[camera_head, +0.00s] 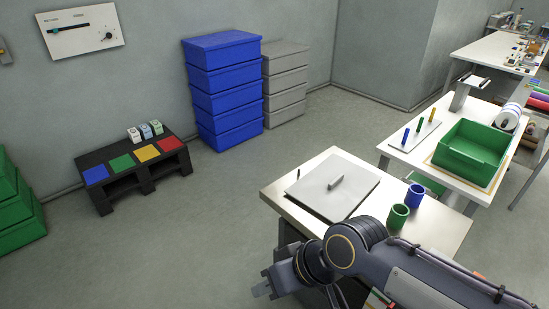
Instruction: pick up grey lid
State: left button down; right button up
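My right arm comes in from the lower right. My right gripper (264,287) is in front of the table's left corner, below and to the left of the lid and apart from it. Its fingers are small and partly hidden, so I cannot tell if they are open. My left gripper is not in view.
A green cup (398,216) and a blue cup (414,196) stand right of the lid. A second table behind holds a green bin (474,152). Blue crates (225,90) and grey crates (286,85) are stacked by the wall.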

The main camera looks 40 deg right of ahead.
aim_at(333, 190)
jog(key=i+z, duration=0.2)
jog(key=i, duration=0.45)
jog(key=i+j+z, duration=0.15)
jog(key=i, duration=0.45)
jog(key=i+j+z, duration=0.2)
jog(key=i, duration=0.45)
jog(key=i+l+z, duration=0.2)
jog(key=i+z, duration=0.6)
jog(key=z, duration=0.2)
jog(key=i+j+z, duration=0.1)
jog(key=i+z, duration=0.45)
jog(key=z, duration=0.25)
jog(key=i+z, duration=0.1)
jog(key=z, duration=0.25)
jog(key=j+z, duration=0.1)
jog(key=z, duration=0.25)
jog(key=i, duration=0.05)
